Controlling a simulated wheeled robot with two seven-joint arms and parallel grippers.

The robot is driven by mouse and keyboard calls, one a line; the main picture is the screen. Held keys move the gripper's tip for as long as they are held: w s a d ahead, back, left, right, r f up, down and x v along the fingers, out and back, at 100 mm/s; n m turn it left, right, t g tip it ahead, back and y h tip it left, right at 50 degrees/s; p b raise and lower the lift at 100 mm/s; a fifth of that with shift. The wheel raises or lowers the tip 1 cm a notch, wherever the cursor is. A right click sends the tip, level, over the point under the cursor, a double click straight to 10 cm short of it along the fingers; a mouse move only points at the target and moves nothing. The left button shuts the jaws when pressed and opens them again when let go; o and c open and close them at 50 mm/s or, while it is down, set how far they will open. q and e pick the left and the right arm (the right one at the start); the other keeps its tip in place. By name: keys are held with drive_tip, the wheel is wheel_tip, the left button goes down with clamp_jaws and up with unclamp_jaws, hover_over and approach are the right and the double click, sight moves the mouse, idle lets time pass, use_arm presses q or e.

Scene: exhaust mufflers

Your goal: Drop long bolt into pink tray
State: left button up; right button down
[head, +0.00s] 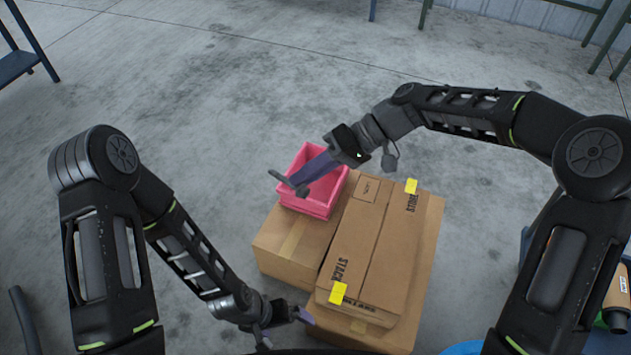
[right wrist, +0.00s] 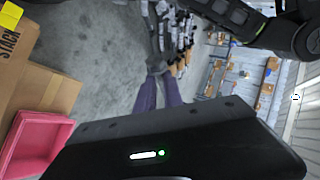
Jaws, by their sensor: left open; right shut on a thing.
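The pink tray (head: 331,207) sits on a cardboard box in the middle of the head view; it also shows at the lower left of the right wrist view (right wrist: 38,146). My right gripper (head: 296,184) reaches over the tray from the right, its purple fingers shut on the long bolt (head: 281,178). The bolt is a grey rod held at the fingertips, above the tray's left side and apart from it. In the right wrist view the bolt (right wrist: 156,66) is small and blurred at the fingertips. My left gripper (head: 305,317) is open, low near the boxes' front edge.
A taller cardboard box (head: 385,250) with yellow tags stands right of the tray, on other boxes. An orange-brown cylinder (head: 617,290) lies at the far right near a blue edge. Grey floor is clear left of the boxes.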

drive_tip(key=w+d+f+m+t+h, duration=0.2)
drive_tip(key=w+d+f+m+t, duration=0.5)
drive_tip(key=w+f+m+t, duration=0.3)
drive_tip(key=d+m+t+h, duration=0.4)
drive_tip(key=d+m+h, duration=0.5)
drive_tip(key=d, duration=0.5)
drive_tip(key=shift+w+d+r+m+t, duration=0.3)
drive_tip(key=shift+d+m+t, duration=0.1)
drive_tip(key=shift+m, duration=0.7)
